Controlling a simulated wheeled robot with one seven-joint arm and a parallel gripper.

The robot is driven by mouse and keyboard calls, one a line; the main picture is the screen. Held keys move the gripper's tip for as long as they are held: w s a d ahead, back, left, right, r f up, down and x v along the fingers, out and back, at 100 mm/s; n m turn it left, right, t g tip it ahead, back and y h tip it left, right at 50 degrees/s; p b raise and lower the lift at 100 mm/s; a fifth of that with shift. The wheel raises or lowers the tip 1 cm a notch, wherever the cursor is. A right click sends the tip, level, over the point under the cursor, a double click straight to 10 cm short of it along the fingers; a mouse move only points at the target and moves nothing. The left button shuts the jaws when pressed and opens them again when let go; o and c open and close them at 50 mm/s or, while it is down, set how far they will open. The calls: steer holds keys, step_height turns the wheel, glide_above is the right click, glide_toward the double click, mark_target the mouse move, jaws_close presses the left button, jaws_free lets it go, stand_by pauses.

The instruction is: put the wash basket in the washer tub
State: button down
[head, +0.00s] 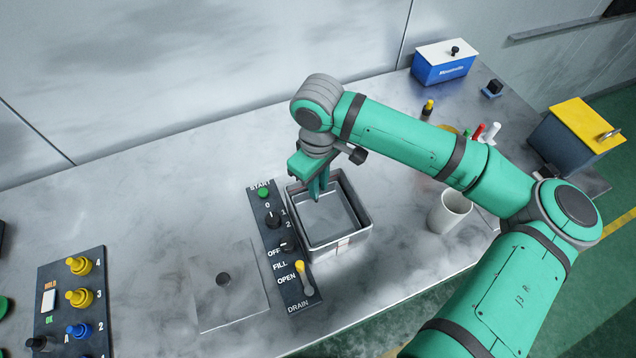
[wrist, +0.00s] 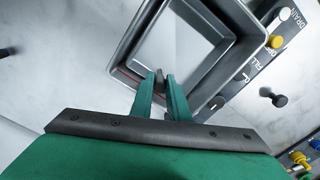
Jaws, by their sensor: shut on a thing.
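The washer tub (head: 348,248) is a grey, open rectangular box on the bench, right of a dark control strip. The wash basket (head: 330,238) is a smaller grey square frame, seen within the tub's outline. It also shows in the wrist view (wrist: 206,66), with the tub's rim (wrist: 250,62) around it. How deep the basket sits, and whether it touches the tub floor, I cannot tell. My gripper (head: 318,194) points down at the basket's far-left edge, its fingers (wrist: 159,82) shut on a small dark part of the basket there. The fingers hide part of that edge.
The control strip (head: 284,245) with knobs and a yellow drain lever stands close left of the tub. A white cup (head: 449,211) stands to the right, beneath my arm. A button panel (head: 75,298) is farther left.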

steer(key=shift+f, duration=0.2)
steer(key=c, duration=2)
jaws_free()
step_height(320, 180, up, 12)
steer(key=shift+r, duration=0.15)
